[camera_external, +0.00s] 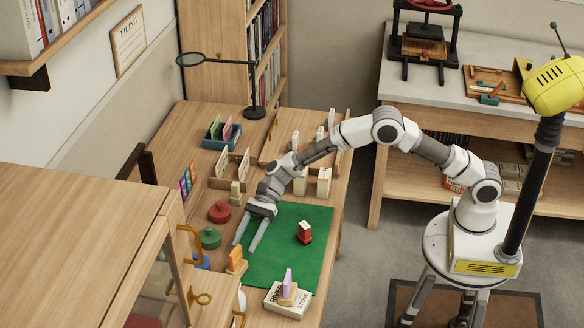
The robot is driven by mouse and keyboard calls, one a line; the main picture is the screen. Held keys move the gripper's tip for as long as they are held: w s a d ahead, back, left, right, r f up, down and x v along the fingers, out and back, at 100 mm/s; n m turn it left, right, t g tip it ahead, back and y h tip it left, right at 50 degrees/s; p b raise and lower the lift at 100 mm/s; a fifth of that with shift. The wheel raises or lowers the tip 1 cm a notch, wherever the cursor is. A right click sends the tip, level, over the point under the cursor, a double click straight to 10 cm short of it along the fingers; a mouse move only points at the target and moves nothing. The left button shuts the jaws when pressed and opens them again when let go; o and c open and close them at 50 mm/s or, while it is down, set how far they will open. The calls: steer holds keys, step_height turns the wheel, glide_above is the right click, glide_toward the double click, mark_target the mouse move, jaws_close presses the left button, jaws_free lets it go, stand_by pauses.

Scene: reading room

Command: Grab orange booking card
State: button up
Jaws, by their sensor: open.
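An orange card (235,256) stands upright in a small light wooden holder at the left edge of the green mat (290,215). Nothing is seen between the fingers.
A red block with a white top (304,231) stands on the mat. A pinkish-purple card (288,281) stands on a book at the front. Red (220,212) and green (210,237) lidded pots stand left of the mat. A cabinet (75,240) fills the near left.

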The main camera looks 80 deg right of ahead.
mark_target(237, 266)
steer(key=b+x, duration=0.1)
steer(key=x, duration=0.4)
steer(key=shift+w+a+f+b, duration=0.2)
steer(key=shift+b, duration=0.2)
steer(key=shift+a, duration=0.25)
steer(key=shift+c, duration=0.3)
jaws_close()
